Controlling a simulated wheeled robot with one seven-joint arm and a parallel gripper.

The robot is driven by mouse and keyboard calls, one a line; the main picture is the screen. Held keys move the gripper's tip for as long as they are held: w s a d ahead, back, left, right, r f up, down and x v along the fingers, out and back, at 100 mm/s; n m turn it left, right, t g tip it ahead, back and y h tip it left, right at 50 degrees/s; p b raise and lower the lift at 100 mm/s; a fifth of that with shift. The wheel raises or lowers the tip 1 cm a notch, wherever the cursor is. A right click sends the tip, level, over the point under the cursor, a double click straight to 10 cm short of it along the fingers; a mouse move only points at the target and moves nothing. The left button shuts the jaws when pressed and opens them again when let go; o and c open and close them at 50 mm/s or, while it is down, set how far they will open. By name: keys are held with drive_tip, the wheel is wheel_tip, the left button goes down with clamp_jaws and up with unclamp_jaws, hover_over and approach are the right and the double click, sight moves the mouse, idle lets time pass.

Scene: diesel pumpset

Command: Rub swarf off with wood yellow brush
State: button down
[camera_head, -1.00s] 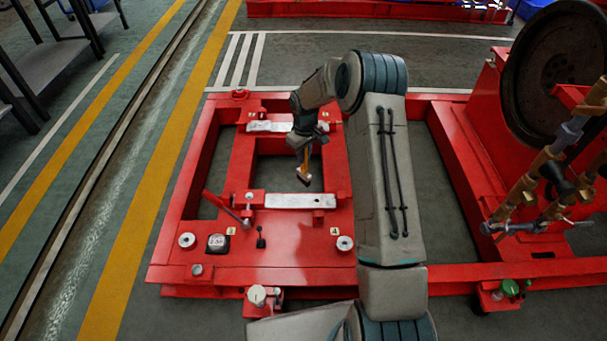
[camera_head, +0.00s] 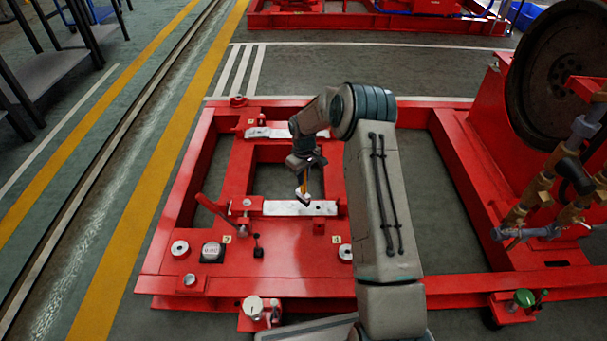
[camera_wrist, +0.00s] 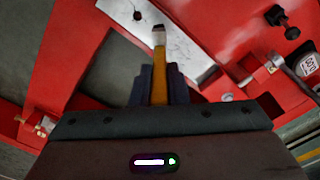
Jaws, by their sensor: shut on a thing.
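My gripper (camera_head: 303,166) is shut on the brush (camera_head: 303,193), which has a yellow wooden handle and a dark and white head pointing down. In the head view the brush head is over the near pale metal pad (camera_head: 280,208) on the red frame. In the wrist view the brush (camera_wrist: 160,62) sticks out from between my fingers (camera_wrist: 158,85), with its tip over the pale pad (camera_wrist: 185,55). I cannot tell whether the bristles touch the pad. Small dark specks show on the pad, one near a hole, but I cannot tell if they are swarf.
The red frame (camera_head: 285,272) has open gaps. A second pale pad (camera_head: 275,132) lies farther back. A large dark flywheel (camera_head: 560,75) and pipes stand at right.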

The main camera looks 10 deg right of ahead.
drive_tip(key=shift+f, duration=0.65)
drive_tip(key=shift+f+b, duration=0.6)
drive_tip(key=shift+f, duration=0.35)
idle(0.6)
drive_tip(key=shift+w+a+r, duration=0.1)
drive_tip(key=shift+a, duration=0.4)
drive_tip(key=w+a, duration=0.2)
drive_tip(key=a, duration=0.8)
idle(2.4)
